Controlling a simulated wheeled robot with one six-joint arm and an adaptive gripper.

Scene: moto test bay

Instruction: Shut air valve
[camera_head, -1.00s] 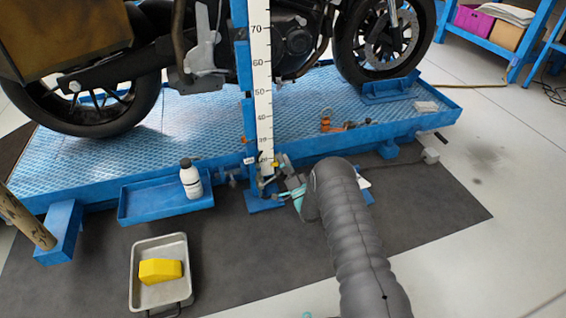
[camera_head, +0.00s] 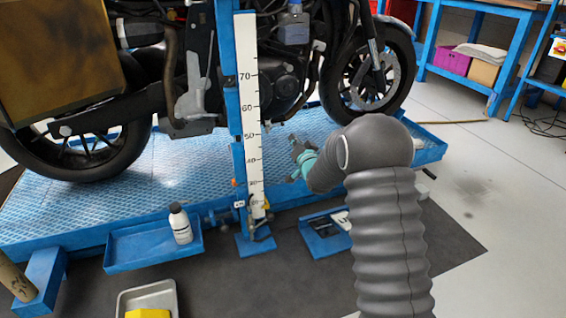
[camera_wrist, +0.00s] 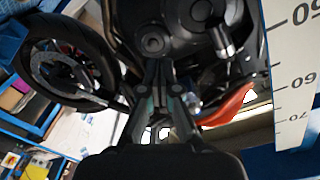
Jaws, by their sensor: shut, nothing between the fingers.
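My gripper (camera_head: 294,140) is shut and empty, raised in front of the motorcycle's lower engine, right of the scale post. In the wrist view its closed fingers (camera_wrist: 163,68) point toward the dark engine. I cannot clearly make out the air valve. Small fittings (camera_head: 258,226) sit at the foot of the scale post, and others show left of the post (camera_head: 212,219); they are too small to tell which is a valve. My gripper is well above and apart from them.
The white scale (camera_head: 247,110) stands upright on a blue post before the motorcycle (camera_head: 290,85). A white bottle (camera_head: 180,224) stands in a blue side tray (camera_head: 130,250). A metal tray (camera_head: 135,298) holds a yellow object. An orange-red part (camera_wrist: 228,106) is near my fingers.

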